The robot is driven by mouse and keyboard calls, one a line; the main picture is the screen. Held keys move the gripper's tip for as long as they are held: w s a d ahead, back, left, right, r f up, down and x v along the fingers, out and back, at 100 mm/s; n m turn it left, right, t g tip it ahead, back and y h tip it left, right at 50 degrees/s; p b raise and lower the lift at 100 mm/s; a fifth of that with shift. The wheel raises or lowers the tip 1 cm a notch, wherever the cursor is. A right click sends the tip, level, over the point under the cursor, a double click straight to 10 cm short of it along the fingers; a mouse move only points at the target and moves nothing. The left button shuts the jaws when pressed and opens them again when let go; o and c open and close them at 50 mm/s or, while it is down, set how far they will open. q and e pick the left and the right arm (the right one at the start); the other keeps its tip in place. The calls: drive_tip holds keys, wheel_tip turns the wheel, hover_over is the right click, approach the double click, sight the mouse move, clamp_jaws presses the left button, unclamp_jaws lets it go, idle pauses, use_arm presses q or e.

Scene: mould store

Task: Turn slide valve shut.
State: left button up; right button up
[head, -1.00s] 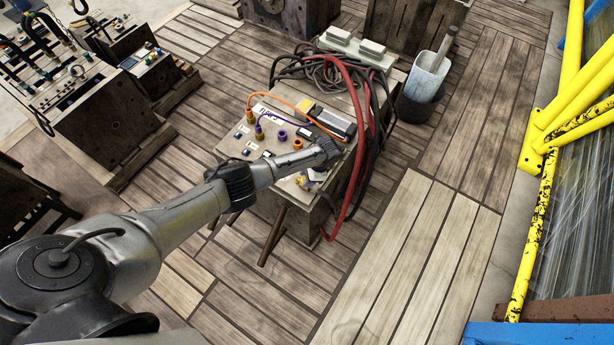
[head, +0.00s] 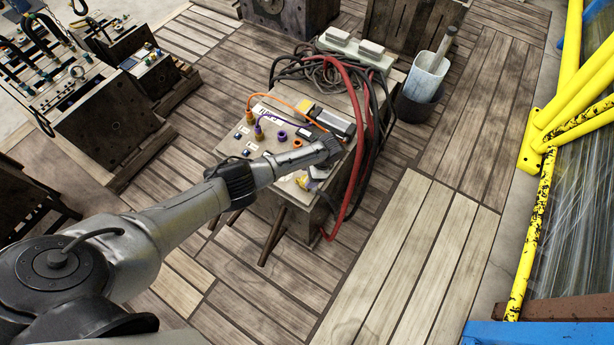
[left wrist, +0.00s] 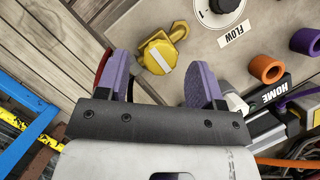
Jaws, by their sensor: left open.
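The likely slide valve shows in the left wrist view as a yellow, many-sided knob (left wrist: 158,55) with a white bar across its face and a brass-coloured fitting beside it. It stands on the beige panel top of a block, near its edge. My left gripper (left wrist: 158,75) is open, its two purple-padded fingers apart. In that view the knob lies between and just beyond the fingertips, with no visible contact. In the head view my left gripper (head: 325,165) is over the near right corner of the panel, and my wrist hides most of the knob. My right gripper is not in view.
Red hoses (head: 358,130) hang over the block's right side. A bucket (head: 425,78) stands behind. Yellow railing (head: 560,120) is at right.

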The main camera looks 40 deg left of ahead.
use_arm(q)
drive_tip(key=p+v, duration=0.2)
drive_tip(key=v, duration=0.9)
drive_tip(key=shift+r, duration=0.4)
drive_tip(key=shift+w+d, duration=0.1)
